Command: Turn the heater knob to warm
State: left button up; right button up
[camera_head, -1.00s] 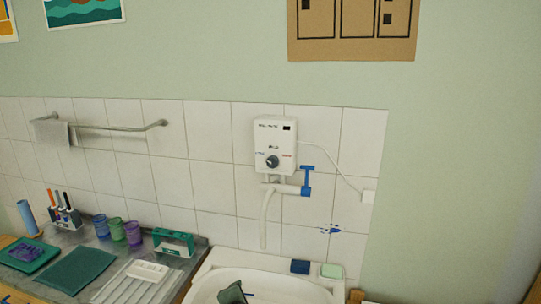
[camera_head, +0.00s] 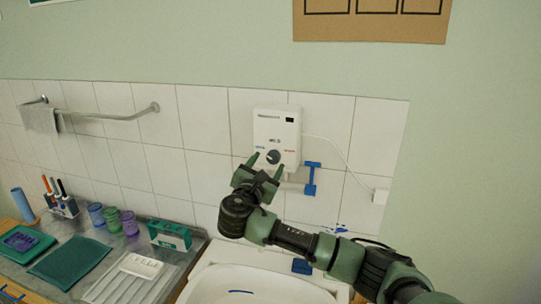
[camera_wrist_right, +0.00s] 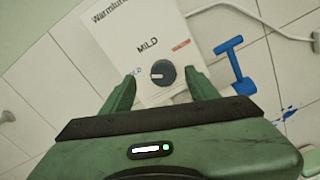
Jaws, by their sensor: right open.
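The white heater box (camera_head: 276,125) hangs on the tiled wall above the sink. Its dark round knob (camera_head: 273,157) sits low on the front, between a blue label on the left and a red label on the right. The knob also shows in the right wrist view (camera_wrist_right: 162,73), with a pale mark pointing left and the word MILD above it. My right gripper (camera_head: 265,163) is open in front of the heater. In the right wrist view its two green fingers (camera_wrist_right: 160,88) stand on either side of the knob, apart from it. My left gripper is not in view.
A blue tap handle (camera_head: 311,178) sticks out right of the heater. The sink (camera_head: 215,284) is below. Cups (camera_head: 112,219), a teal box (camera_head: 170,235) and a pen holder (camera_head: 64,207) stand on the counter at left. A towel rail (camera_head: 110,116) is on the left wall.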

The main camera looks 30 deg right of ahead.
aim_at(273, 160)
jog(key=w+d, duration=0.1)
jog(key=d, duration=0.1)
jog(key=w+d+f+p, duration=0.1)
jog(key=w, duration=0.1)
jog(key=shift+d+f, duration=0.1)
jog(key=shift+d, duration=0.3)
jog(key=shift+s+a+r, duration=0.2)
jog(key=shift+a+r, duration=0.05)
jog(key=shift+a, duration=0.1)
jog(key=shift+a+r, duration=0.1)
jog(key=shift+c, duration=1.2)
grip_shut()
pick_arm(q)
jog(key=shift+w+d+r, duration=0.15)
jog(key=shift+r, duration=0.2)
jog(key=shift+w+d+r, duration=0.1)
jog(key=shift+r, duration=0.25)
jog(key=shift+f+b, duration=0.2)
jog(key=shift+b, duration=0.1)
